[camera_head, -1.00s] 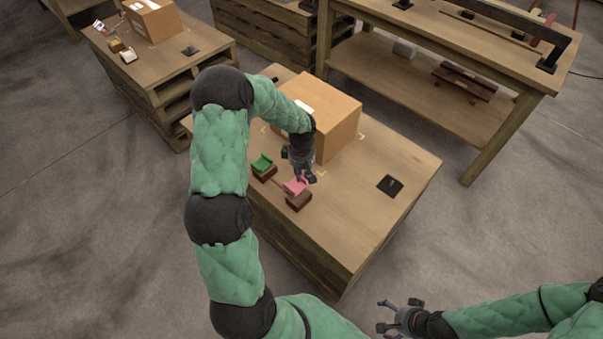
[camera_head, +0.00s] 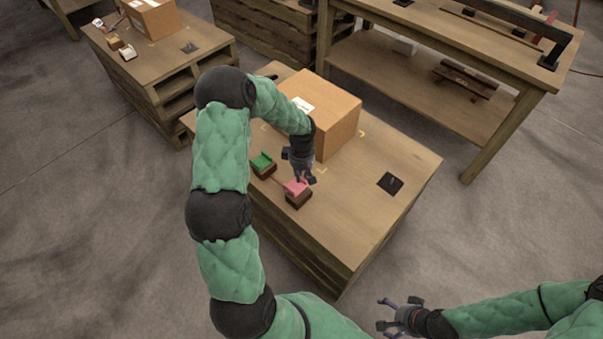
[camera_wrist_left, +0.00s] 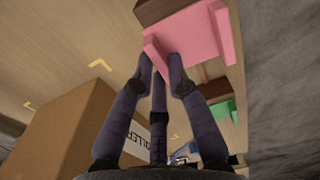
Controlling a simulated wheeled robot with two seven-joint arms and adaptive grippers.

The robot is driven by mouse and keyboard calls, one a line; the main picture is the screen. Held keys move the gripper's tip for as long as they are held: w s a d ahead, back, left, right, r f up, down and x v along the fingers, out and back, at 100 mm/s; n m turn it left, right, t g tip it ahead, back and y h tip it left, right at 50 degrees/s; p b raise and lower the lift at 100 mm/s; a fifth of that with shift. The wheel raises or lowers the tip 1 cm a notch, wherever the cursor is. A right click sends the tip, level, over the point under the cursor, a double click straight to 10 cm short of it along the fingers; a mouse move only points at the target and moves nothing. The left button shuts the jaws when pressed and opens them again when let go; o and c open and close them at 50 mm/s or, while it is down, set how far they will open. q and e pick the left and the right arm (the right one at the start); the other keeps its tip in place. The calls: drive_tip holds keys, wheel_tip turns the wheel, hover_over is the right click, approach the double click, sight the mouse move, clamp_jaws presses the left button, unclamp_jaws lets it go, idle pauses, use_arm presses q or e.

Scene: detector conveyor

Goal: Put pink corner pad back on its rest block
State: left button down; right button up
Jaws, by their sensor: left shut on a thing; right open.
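The pink corner pad (camera_head: 296,187) is at the brown rest block (camera_head: 298,201) near the front of the pallet table; from the head it looks to be on top of the block. My left gripper (camera_head: 303,179) is shut on the pad's edge. The left wrist view shows the fingertips (camera_wrist_left: 164,60) against the pink pad (camera_wrist_left: 188,38), with a brown block (camera_wrist_left: 160,10) partly hidden behind it. I cannot tell whether pad and block touch all along. My right gripper (camera_head: 390,315) is open and empty, low at the right, away from the table.
A cardboard box (camera_head: 331,110) stands on the table (camera_head: 370,215) just behind my left gripper. A green pad (camera_head: 262,160) on a second brown block is to the left. A black plate (camera_head: 390,183) lies to the right, with clear tabletop around it.

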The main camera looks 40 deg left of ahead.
use_arm(q)
drive_tip(key=shift+f, duration=1.25)
drive_tip(key=c, duration=1.1)
unclamp_jaws()
drive_tip(key=shift+c, duration=0.2)
wheel_tip(320, 180, up, 12)
